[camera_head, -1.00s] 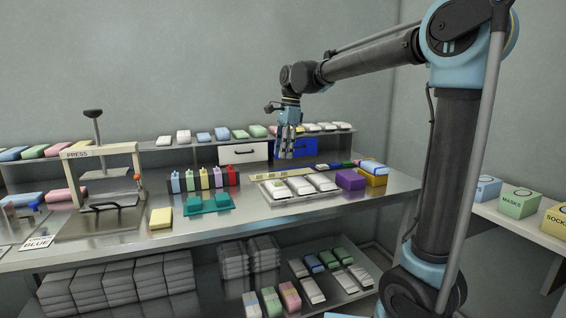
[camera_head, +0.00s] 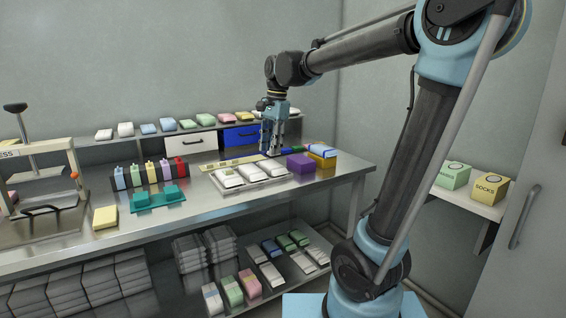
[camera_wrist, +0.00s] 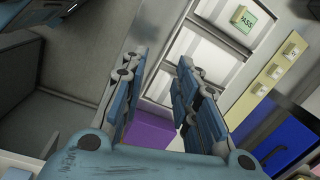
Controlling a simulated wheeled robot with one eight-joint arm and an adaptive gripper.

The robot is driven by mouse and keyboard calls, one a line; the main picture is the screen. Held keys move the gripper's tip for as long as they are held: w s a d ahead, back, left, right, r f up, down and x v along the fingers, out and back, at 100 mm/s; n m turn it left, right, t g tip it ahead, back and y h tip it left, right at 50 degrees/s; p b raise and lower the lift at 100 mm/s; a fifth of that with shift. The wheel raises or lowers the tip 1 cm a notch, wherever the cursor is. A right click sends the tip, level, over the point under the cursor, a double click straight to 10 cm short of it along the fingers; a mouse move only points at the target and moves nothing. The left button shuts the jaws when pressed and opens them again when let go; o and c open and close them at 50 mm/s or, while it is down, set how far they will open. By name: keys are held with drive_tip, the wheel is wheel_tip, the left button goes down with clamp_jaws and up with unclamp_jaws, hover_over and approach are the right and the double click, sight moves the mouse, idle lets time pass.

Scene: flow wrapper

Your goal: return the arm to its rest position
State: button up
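My arm reaches in from the right in the head view, its forearm level above the bench. My gripper (camera_head: 271,152) hangs down from its end, above the back right part of the steel bench (camera_head: 225,208). It appears just right of the blue bin front (camera_head: 242,135) and behind the purple box (camera_head: 300,163). In the wrist view my gripper (camera_wrist: 162,62) has its two fingers spread apart with nothing between them. The purple box also shows beneath the fingers (camera_wrist: 152,131).
A tray of white packs (camera_head: 262,182) and a yellow box (camera_head: 322,160) lie near the gripper. A shelf with a green box (camera_head: 453,175) and a socks box (camera_head: 489,189) stands at the right.

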drive_tip(key=s+d+f+n+t, duration=0.1)
drive_tip(key=s+d+f+n, duration=0.1)
drive_tip(key=s+d+f, duration=0.35)
drive_tip(key=s+d+f+n, duration=0.2)
drive_tip(key=s+d+f, duration=0.1)
drive_tip(key=d, duration=0.6)
drive_tip(key=s+d+f+n+t+h, duration=0.1)
drive_tip(key=s+d+f+n, duration=0.4)
drive_tip(key=s+d+f, duration=0.4)
wheel_tip(320, 180, down, 4)
drive_tip(key=shift+s+d+f, duration=0.15)
drive_tip(key=shift+s+d, duration=0.2)
drive_tip(key=shift+s, duration=0.8)
drive_tip(key=shift+w+f, duration=0.2)
drive_tip(key=shift+w, duration=0.25)
